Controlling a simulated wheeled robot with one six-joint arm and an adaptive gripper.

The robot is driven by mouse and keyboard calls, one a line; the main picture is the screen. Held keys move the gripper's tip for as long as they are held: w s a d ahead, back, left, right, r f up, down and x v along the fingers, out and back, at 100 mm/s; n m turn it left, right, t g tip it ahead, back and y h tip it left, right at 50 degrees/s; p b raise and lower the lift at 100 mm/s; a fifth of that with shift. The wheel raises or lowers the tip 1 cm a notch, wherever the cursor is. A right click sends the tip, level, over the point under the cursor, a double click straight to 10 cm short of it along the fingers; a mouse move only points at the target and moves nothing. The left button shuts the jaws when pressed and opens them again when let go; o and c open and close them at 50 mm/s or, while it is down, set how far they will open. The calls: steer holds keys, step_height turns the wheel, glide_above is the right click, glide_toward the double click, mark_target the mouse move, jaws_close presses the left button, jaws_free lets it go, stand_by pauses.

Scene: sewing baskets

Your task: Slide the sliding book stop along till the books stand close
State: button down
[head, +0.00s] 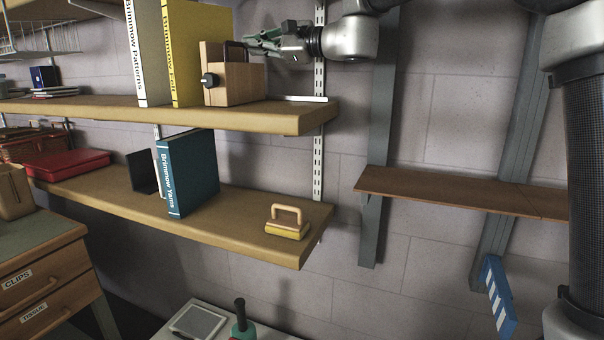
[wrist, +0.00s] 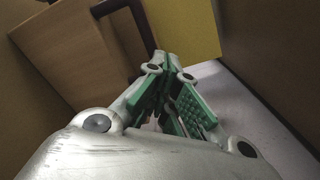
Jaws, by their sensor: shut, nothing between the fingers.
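The sliding book stop (head: 240,82), a wooden block with a dark knob and a dark bar handle, stands on the upper shelf (head: 285,118). It is right beside the yellow book (head: 185,50); I cannot tell if they touch. A white book (head: 148,50) stands left of the yellow one. My gripper (head: 254,44) is at the upper back right of the stop, its green-padded fingers shut and empty. In the wrist view the closed fingers (wrist: 168,85) lie close to the stop's wood (wrist: 60,50) and dark handle (wrist: 122,40), with the yellow book (wrist: 187,28) beyond. Contact cannot be told.
Below, the lower shelf (head: 250,212) holds a teal book (head: 190,175), a dark bookend (head: 143,172) and a yellow handled block (head: 288,222). A bare brown shelf (head: 450,192) is at right.

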steer(key=shift+x, duration=5.65)
steer(key=v, duration=1.6)
steer(key=s+d+f+n+g+h, duration=0.1)
steer(key=s+d+f+n+h, duration=0.3)
steer(key=s+d+f, duration=0.5)
steer(key=s+d+f+n+h, duration=0.3)
steer(key=s+d+f+h, duration=0.4)
steer(key=d, duration=1.2)
steer(key=s+d+f+n+g+h, duration=0.1)
steer(key=s+d+f+n+h, duration=0.3)
steer(key=s+d+f, duration=0.9)
steer(key=s+d+h, duration=0.1)
steer(key=s, duration=0.3)
steer(key=shift+d+n+g+h, duration=0.3)
steer(key=shift+d, duration=0.05)
steer(key=shift+w, duration=0.1)
